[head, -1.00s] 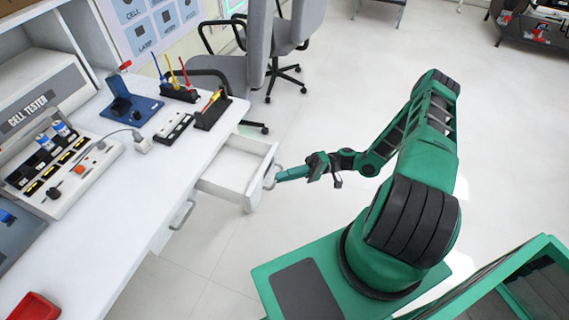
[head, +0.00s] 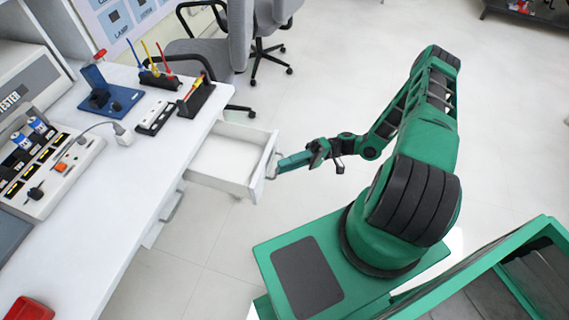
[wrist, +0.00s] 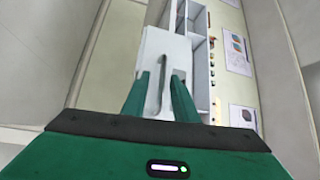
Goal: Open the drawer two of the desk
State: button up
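A white drawer (head: 226,160) of the desk is pulled far out, and its inside looks empty. I cannot read a number on it. My gripper (head: 284,164) is at the outer face of the drawer, on its handle (head: 271,166). In the wrist view, my green fingers (wrist: 161,88) stand on both sides of the grey handle (wrist: 161,70), with the white drawer front (wrist: 176,48) behind it.
The white desk (head: 110,205) holds a cell tester (head: 35,170), a blue stand (head: 105,98), tool holders (head: 196,98) and a red tray (head: 30,310). Another handle (head: 172,207) shows farther along the desk front. Grey chairs (head: 215,50) stand behind.

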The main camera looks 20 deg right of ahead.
jog(key=d+f, duration=0.1)
jog(key=d, duration=0.9)
jog(key=shift+w+d+f, duration=0.25)
jog(key=shift+w+d, duration=0.15)
jog(key=shift+r, duration=0.1)
